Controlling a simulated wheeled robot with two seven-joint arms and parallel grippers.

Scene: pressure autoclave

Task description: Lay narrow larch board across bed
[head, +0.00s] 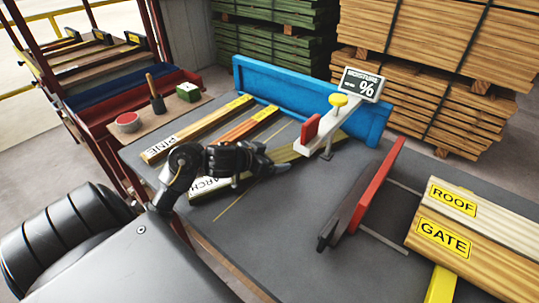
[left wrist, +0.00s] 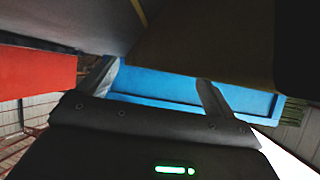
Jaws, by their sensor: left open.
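No bed is clearly identifiable. My right gripper is not in view.
A pine board (head: 195,130) and an orange-brown board (head: 247,126) lie behind. A moisture meter (head: 361,84) stands by the blue trough (head: 290,92). The front bench is clear.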

